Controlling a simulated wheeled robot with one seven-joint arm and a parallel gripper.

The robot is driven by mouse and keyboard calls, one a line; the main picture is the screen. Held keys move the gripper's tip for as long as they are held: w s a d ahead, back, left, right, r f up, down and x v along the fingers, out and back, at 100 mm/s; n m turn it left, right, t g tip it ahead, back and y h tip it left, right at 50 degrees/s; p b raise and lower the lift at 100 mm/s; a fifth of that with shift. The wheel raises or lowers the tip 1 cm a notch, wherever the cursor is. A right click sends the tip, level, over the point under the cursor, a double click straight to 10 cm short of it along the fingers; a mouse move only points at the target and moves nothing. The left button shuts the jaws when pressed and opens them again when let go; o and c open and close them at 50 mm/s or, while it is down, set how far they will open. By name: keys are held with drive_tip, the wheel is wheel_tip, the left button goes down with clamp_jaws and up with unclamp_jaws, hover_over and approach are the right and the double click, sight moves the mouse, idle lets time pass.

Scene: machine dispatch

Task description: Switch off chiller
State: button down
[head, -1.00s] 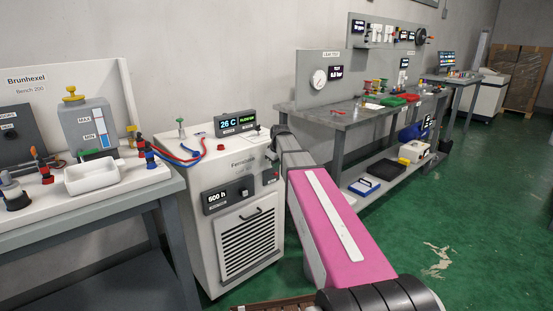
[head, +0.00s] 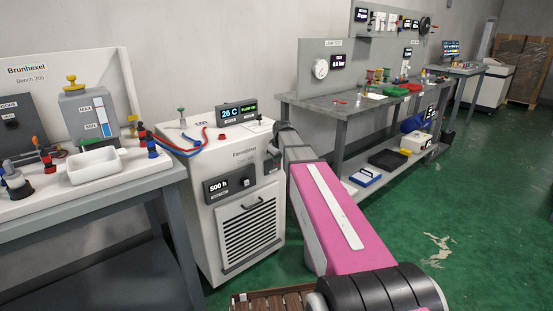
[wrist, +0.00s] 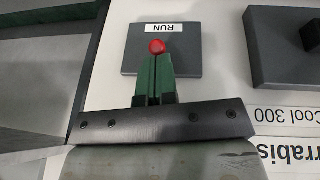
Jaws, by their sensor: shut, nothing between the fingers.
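The chiller (head: 232,150) is a white cabinet labelled Ferrabis with a vent grille, standing between two benches. Its top display (head: 236,114) reads about 26 C beside a green readout. In the wrist view a grey switch plate (wrist: 190,62) carries a RUN label (wrist: 172,28) and a small round red knob or light (wrist: 157,46). My gripper (wrist: 157,56) has green fingers shut together with nothing between them. Its tips are right at the red part's lower edge in the picture; I cannot tell whether they touch. In the head view my arm hides the fingers.
A bench with a white tray (head: 95,166) stands at the left, close to the chiller. Red and blue hoses (head: 183,149) run to the chiller's top. A grey workbench (head: 345,108) stands behind at the right. The green floor (head: 480,200) at the right is clear.

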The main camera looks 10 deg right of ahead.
drive_tip(key=shift+s+d+f+t+y, duration=0.2)
drive_tip(key=shift+s+t+y, duration=0.1)
drive_tip(key=shift+t, duration=0.2)
drive_tip(key=f+t+y, duration=0.1)
drive_tip(key=s+t+y, duration=0.1)
drive_tip(key=t, duration=0.1)
drive_tip(key=f+t, duration=0.1)
drive_tip(key=t, duration=0.1)
drive_tip(key=shift+s+d+f+y, duration=0.2)
drive_tip(key=shift+d+f+y, duration=0.15)
drive_tip(key=shift+d+y, duration=0.05)
drive_tip(key=shift+f, duration=0.15)
drive_tip(key=shift+r, duration=0.2)
idle(0.3)
drive_tip(key=shift+r, duration=0.65)
drive_tip(key=shift+s, duration=0.15)
